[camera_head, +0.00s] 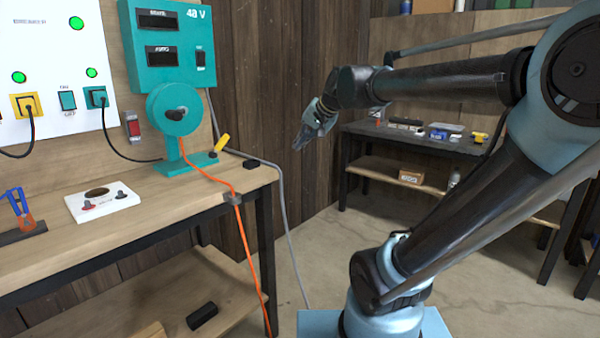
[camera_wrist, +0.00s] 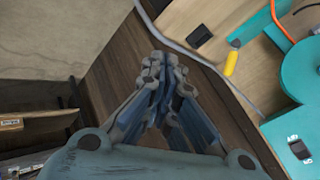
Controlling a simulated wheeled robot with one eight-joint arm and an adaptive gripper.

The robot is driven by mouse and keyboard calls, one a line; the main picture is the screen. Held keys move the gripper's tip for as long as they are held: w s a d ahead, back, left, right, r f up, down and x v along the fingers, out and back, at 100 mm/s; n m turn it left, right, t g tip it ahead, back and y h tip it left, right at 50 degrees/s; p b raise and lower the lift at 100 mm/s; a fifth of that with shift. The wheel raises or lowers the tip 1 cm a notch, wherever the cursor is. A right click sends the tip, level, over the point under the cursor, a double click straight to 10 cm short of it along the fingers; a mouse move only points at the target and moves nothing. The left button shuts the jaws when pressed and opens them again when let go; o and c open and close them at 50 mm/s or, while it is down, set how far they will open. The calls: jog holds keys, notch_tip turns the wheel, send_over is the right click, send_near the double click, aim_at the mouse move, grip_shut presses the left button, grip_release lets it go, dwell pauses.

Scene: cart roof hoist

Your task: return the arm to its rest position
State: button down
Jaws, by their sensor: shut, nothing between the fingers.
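My arm crosses the right half of the head view, bent at the elbow, with its forearm reaching left. My gripper (camera_head: 303,138) hangs in the air at its end, tilted down and to the left, to the right of the workbench (camera_head: 130,240). It touches nothing that I can see. In the wrist view my gripper (camera_wrist: 160,65) has its fingers together and nothing between them.
A teal reel on a stand (camera_head: 174,110) with an orange cable (camera_head: 247,250) stands on the bench, near a yellow-handled item (camera_head: 221,143) and a small black block (camera_head: 251,164). A grey cable (camera_head: 283,205) hangs beside the bench. A second table (camera_head: 430,146) stands behind my arm.

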jog(key=s+d+f+n+g+h, duration=0.1)
jog(key=s+d+f+g+h, duration=0.1)
jog(key=s+d+f, duration=0.7)
jog(key=s+d+f+n+g+h, duration=0.1)
jog(key=s+d+f+g+h, duration=0.1)
jog(key=s+d+f, duration=0.7)
jog(key=s+f+h, duration=0.1)
jog(key=s+f, duration=0.2)
jog(key=f, duration=0.4)
jog(key=shift+s+d+n+h, duration=0.25)
jog(key=shift+d+n+h, duration=0.05)
jog(key=shift+d+h, duration=0.1)
jog(key=shift+d, duration=0.1)
